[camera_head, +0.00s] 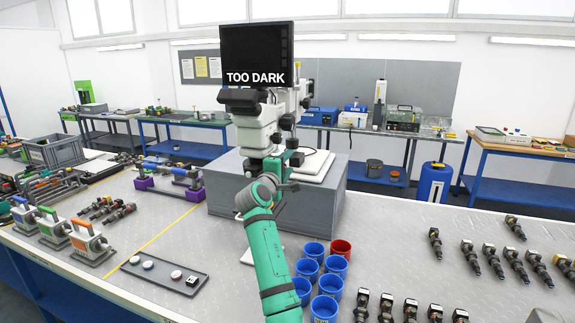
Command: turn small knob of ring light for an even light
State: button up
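The microscope (252,132) stands on a grey block (233,187) at the middle of the bench. The screen (256,52) on top of it is black and reads "TOO DARK" in white letters. My green arm reaches up from the front to the lower part of the microscope. My gripper (290,158) is close to the microscope's lower right side, below its head. It is small and partly overlapped by my wrist, so I cannot see whether its fingers are open or touch anything. The ring light and its small knob cannot be made out; my arm covers that area.
Blue cups (306,268) and a red cup (341,248) stand right of my forearm. Several injectors (467,248) lie at the right.

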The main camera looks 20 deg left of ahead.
jog(key=s, duration=1)
jog(key=shift+s+a, duration=0.2)
jog(key=shift+s, duration=0.2)
jog(key=w, duration=0.6)
jog(key=shift+w+d, duration=0.2)
jog(key=shift+w, duration=0.2)
dwell(0.6)
jog(key=c, duration=1.1)
